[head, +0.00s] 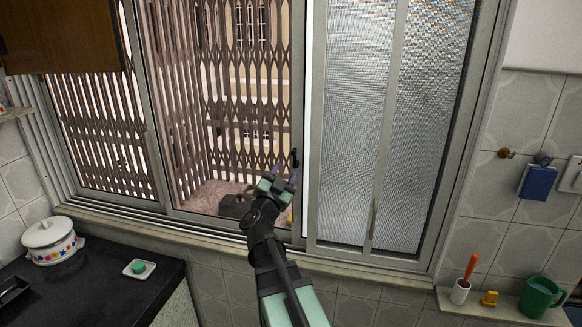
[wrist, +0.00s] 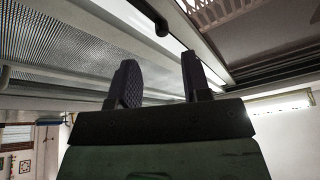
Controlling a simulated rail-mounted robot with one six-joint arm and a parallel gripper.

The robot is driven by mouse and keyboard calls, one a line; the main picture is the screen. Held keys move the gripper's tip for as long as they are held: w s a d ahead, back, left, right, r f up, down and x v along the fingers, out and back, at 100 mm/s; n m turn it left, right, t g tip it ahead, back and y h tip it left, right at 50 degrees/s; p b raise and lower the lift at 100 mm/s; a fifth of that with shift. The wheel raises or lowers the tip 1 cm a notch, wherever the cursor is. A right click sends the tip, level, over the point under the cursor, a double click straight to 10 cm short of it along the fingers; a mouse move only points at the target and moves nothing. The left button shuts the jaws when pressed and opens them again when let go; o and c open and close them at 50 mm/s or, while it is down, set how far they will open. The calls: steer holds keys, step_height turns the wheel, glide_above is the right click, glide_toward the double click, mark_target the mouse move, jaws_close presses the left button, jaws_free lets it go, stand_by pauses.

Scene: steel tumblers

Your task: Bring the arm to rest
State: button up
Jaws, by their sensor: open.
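My gripper (head: 279,177) is raised in front of the window in the head view, near the frame between the open pane and the frosted pane. In the wrist view, its two dark fingers (wrist: 160,85) stand apart with nothing between them. My arm reaches up from the bottom middle of the head view. In the wrist view, window frame and glass show close behind the fingers; I cannot tell whether they touch.
A white pot (head: 51,242) and a soap dish (head: 140,268) stand on the black counter (head: 100,297) at left. A green mug (head: 540,297) and a white cup (head: 460,291) stand on a ledge at right. A metal lattice (head: 215,90) lies beyond the window.

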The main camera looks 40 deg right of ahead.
steer(key=shift+v, duration=1.1)
